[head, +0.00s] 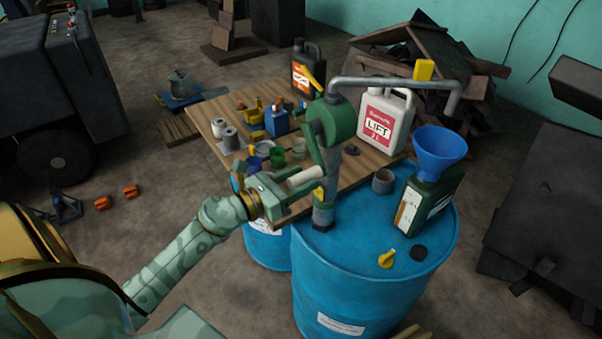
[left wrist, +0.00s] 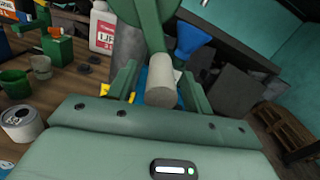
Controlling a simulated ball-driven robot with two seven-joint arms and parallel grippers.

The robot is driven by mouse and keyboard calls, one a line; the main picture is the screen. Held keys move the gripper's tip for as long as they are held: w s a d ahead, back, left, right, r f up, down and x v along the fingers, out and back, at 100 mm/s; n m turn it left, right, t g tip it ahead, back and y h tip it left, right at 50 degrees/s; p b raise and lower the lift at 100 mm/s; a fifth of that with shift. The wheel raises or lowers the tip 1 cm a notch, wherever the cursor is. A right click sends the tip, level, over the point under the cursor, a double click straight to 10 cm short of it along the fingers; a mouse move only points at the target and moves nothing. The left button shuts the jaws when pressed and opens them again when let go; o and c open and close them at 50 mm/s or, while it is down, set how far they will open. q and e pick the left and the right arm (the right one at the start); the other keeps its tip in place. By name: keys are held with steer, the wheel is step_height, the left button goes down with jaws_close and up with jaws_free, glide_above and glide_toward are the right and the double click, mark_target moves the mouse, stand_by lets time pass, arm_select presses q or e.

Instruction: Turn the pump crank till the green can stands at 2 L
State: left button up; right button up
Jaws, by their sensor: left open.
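The green hand pump (head: 338,118) stands on a blue drum (head: 360,270). Its crank arm hangs down to a pale cylindrical handle (head: 306,177). My left gripper (head: 298,184) is open at the handle. In the left wrist view the handle (left wrist: 161,85) lies between the two green fingers, with no clear grip on it. The green can (head: 428,207) stands on the drum with a blue funnel (head: 440,153) in its mouth, under the down-turned end of the grey pump pipe (head: 390,82). The liquid level in the can cannot be read. My right gripper is not in view.
A wooden table (head: 290,195) behind the drum holds cups, cans and a white LIFT jug (head: 385,120). Scrap wood is piled behind.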

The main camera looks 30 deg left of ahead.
arm_select(q)
steer(key=shift+w+d, duration=0.2)
steer(key=shift+w, duration=0.15)
jaws_close()
steer(key=a+f+m+b, duration=0.1)
steer(key=b, duration=0.1)
steer(key=w+a+m+b, duration=0.1)
steer(key=m+b, duration=0.1)
steer(key=shift+a+f, duration=0.1)
steer(key=shift+f, duration=0.25)
steer(key=shift+w+a+m+b, duration=0.15)
steer(key=shift+a+m+b, duration=0.45)
steer(key=shift+b, duration=0.25)
steer(key=shift+w+a+m+b, duration=0.15)
steer(key=shift+a+m+b, duration=0.2)
steer(key=shift+m+b, duration=0.4)
